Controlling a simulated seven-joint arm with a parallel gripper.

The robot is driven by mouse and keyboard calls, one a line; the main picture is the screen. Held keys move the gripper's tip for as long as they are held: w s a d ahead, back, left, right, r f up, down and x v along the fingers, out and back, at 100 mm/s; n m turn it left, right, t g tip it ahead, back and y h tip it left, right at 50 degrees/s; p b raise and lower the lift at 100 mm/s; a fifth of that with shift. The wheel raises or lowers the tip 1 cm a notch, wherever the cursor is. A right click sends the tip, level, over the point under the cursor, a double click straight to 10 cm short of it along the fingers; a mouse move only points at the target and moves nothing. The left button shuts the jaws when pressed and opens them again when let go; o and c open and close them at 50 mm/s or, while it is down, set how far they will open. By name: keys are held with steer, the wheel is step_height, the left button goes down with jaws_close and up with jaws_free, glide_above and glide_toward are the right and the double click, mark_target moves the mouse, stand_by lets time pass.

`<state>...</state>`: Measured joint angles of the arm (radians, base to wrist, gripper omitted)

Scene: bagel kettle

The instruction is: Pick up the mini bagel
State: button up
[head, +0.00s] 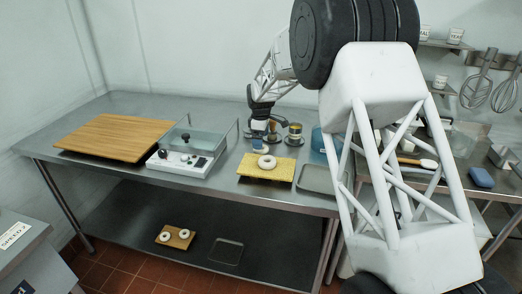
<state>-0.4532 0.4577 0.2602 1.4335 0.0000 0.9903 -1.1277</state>
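A pale, ring-shaped mini bagel (272,164) lies flat on a yellow, grainy board (248,171) on the steel table. Two more pale rings, one on the left (161,238) and one on the right (188,234), lie on a small wooden board on the lower shelf. My gripper (258,127) is small and dark in the head view, pointing down behind the yellow board, apart from the bagel. Its fingers blend with small items behind the board, so their opening cannot be made out.
A kettle-like clear basin on a white control base (179,163) stands left of the yellow board. A large wooden board (115,137) lies farther left. Small cups (295,133) stand behind the yellow board. A grey tray (314,180) lies to its right, partly behind my arm.

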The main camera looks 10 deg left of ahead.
steer(key=shift+f, duration=2.05)
steer(key=shift+c, duration=0.3)
steer(key=c, duration=0.9)
steer(key=shift+r, duration=0.15)
step_height(320, 180, up, 10)
steer(key=shift+w+d, duration=0.1)
steer(key=w+d+r, duration=0.1)
steer(key=w+d, duration=0.2)
steer(key=d, duration=0.5)
steer(key=w+d+r, duration=0.2)
steer(key=w+d, duration=0.1)
steer(key=d, duration=0.6)
steer(key=w+d+r, duration=0.2)
steer(key=w+d, duration=0.1)
steer(key=d, duration=0.6)
steer(key=shift+w+d, duration=0.15)
steer(key=shift+w, duration=0.25)
